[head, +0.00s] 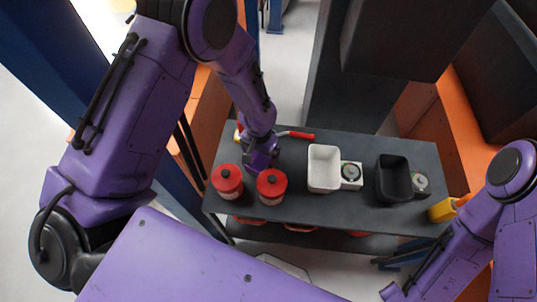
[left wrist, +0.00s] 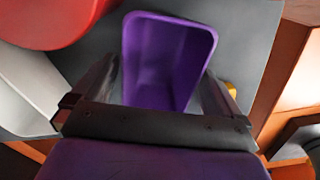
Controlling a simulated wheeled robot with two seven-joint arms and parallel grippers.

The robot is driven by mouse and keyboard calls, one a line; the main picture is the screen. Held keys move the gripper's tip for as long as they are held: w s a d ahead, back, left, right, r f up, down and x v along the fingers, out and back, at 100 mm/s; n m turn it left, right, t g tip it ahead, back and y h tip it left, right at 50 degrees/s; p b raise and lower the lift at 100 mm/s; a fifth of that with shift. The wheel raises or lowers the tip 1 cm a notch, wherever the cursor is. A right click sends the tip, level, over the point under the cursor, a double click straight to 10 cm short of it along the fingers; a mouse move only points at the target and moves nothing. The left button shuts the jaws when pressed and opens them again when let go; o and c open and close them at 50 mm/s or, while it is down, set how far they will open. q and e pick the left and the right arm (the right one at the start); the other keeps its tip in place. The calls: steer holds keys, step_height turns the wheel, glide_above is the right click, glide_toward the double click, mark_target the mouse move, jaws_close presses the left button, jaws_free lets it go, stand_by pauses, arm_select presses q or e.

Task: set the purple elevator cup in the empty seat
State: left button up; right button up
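The purple elevator cup (left wrist: 165,60) is in the left wrist view, its open mouth toward the camera, between the two fingers of my left gripper (left wrist: 163,70). Both fingertips lie close to the cup's sides. I cannot tell whether they press on it. In the head view my left gripper (head: 262,158) is low at the left part of the dark bench, just behind the red canisters. There the cup is hard to tell from the purple hand. My right arm comes in from the right, but its gripper is out of the picture. I cannot make out the empty seat.
Two red canisters (head: 227,181) (head: 271,186) stand close in front of my left gripper. A white tub (head: 324,168) and a black bin (head: 393,179) stand further right on the bench (head: 300,214). A red-handled tool (head: 297,134) lies behind. A dark column (head: 345,105) rises at the back.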

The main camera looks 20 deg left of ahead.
arm_select(q)
steer(key=shift+r, duration=0.3)
step_height(320, 180, up, 11)
steer(key=p, duration=0.3)
glide_above(259, 163)
steer(key=f, duration=1)
steer(key=shift+w+d+f, duration=0.3)
steer(key=shift+w+f, duration=0.05)
steer(key=c, duration=1.6)
steer(key=shift+r, duration=0.15)
steer(key=shift+c, duration=0.2)
